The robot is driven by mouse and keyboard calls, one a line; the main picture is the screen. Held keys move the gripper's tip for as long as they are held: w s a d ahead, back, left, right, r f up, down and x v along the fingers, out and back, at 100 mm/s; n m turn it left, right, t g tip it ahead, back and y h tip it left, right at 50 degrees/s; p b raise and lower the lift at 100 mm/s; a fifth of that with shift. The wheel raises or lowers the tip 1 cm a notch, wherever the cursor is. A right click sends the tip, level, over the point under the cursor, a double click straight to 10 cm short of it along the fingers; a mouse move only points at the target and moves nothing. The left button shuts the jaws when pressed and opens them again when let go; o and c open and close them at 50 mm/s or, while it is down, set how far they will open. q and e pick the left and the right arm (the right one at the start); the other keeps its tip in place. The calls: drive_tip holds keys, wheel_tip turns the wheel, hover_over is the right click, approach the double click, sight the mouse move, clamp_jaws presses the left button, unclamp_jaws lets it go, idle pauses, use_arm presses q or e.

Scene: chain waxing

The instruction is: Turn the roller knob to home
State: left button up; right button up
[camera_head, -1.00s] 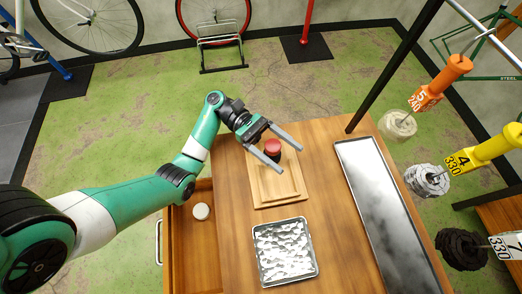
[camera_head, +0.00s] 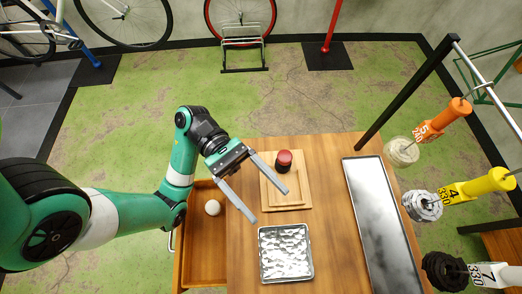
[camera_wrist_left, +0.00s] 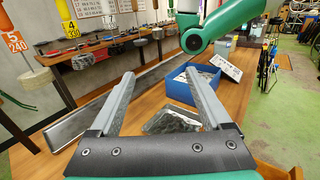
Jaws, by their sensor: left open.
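A red-topped dark round piece (camera_head: 284,160), perhaps the roller knob, stands on a square wooden board (camera_head: 302,196) on the wooden table. No home mark can be made out. My left gripper (camera_head: 270,206) is open and empty. The red piece is beyond the upper finger, not between the fingers. My right gripper is not in view.
A long metal tray (camera_head: 378,225) lies along the table's right side. An open drawer (camera_head: 205,250) holds a white round object (camera_head: 212,208). Orange (camera_head: 440,122), yellow (camera_head: 480,186) and white (camera_head: 485,273) numbered holders hang at the right. A black post stands at the back.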

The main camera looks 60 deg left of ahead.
use_arm(q)
drive_tip(key=n+t+y+b, duration=0.2)
drive_tip(key=n+t+y, duration=0.15)
drive_tip(key=t, duration=0.25)
approach(285, 156)
drive_tip(key=shift+n+h, duration=0.25)
drive_tip(key=shift+n, duration=0.1)
drive_tip(key=x, duration=0.3)
drive_tip(key=f+x, duration=0.1)
drive_tip(key=x, duration=0.6)
drive_tip(key=shift+w+a+f+p, duration=0.1)
drive_tip(key=shift+f+p, duration=0.05)
drive_tip(key=shift+p, duration=0.2)
